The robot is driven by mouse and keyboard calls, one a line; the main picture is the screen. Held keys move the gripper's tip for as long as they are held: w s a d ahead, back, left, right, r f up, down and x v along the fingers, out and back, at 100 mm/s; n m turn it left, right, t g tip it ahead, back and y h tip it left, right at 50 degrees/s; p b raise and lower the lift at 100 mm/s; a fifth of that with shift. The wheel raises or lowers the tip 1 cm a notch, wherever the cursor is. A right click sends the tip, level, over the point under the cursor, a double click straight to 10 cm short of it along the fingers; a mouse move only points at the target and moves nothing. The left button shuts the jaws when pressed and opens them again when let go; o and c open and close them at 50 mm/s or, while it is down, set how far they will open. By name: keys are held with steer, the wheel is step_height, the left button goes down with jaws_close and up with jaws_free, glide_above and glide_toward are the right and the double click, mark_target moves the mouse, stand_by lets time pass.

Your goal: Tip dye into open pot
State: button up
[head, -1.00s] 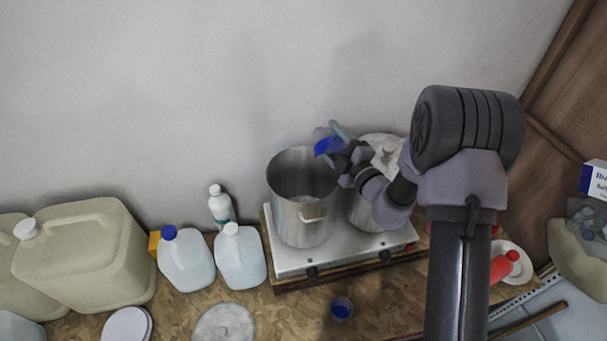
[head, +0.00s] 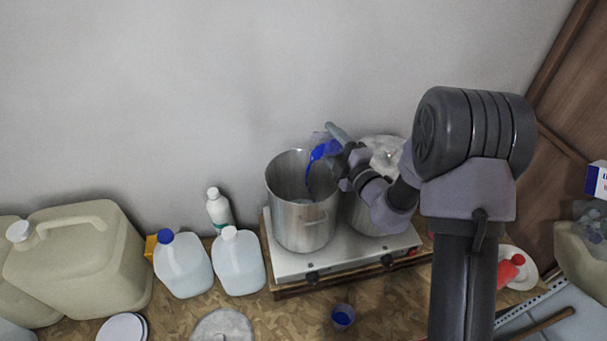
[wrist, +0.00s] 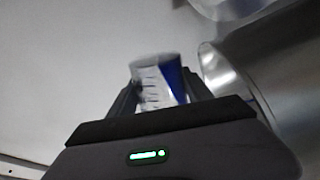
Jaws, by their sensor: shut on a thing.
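The open steel pot (head: 302,212) stands on the left of the hotplate, and part of it shows at the right of the wrist view (wrist: 245,85). My gripper (head: 343,160) is above the pot's right rim, shut on a clear measuring cup (head: 318,143) holding blue dye. The cup is tilted left over the pot, and blue dye (head: 322,153) reaches from its lip down towards the pot's mouth. In the wrist view the cup (wrist: 158,84) sits between the fingers, with blue on its right side. The pot's bottom is hidden.
A second pot (head: 362,215), covered at the top, stands right of the open one on the hotplate (head: 290,262). Jugs and a white bottle (head: 217,208) stand to the left. A small cup with blue in it (head: 343,316) stands in front.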

steer(key=shift+s+a+r+n+b, duration=0.25)
steer(key=shift+s+a+n+b, duration=0.1)
steer(key=shift+a+n+b, duration=0.25)
steer(key=shift+w+d+r, duration=0.1)
steer(key=shift+w+d, duration=0.05)
steer(key=shift+w, duration=0.05)
stand_by(0.4)
steer(key=shift+r+n, duration=0.3)
steer(key=shift+n, duration=0.6)
steer(key=shift+f+b, duration=0.15)
steer(key=shift+b, duration=0.15)
